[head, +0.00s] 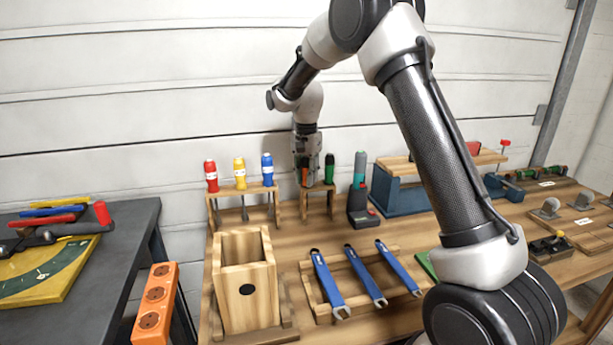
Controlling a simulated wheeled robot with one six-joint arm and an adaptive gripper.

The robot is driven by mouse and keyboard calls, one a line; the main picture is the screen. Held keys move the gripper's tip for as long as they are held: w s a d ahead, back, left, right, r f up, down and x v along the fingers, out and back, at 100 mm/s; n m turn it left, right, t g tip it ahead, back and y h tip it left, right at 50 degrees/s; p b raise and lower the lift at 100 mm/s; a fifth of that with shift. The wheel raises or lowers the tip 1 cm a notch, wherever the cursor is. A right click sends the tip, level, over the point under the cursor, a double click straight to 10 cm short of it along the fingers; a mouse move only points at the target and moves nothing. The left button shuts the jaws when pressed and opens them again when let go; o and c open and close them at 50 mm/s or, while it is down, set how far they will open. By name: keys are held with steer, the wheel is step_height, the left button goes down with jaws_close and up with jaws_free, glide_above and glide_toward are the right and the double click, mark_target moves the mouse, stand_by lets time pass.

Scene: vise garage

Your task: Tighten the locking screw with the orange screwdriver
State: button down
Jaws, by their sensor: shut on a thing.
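My gripper (305,176) points down at the left end of a small wooden rack (318,189) near the back of the workbench. It is shut on the orange screwdriver (304,179). Only a little of the orange handle shows between the fingers, and the rest of the tool is hidden. I cannot tell whether the screwdriver is still seated in the rack. I cannot pick out the locking screw in this view.
A green screwdriver (329,168) stands close to the right of my gripper. Red (211,176), yellow (240,174) and blue (267,170) screwdrivers stand in a rack (243,189) to the left. A wooden box (247,300) and blue wrenches (327,285) lie in front.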

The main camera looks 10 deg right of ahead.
steer(key=shift+r, duration=6.3)
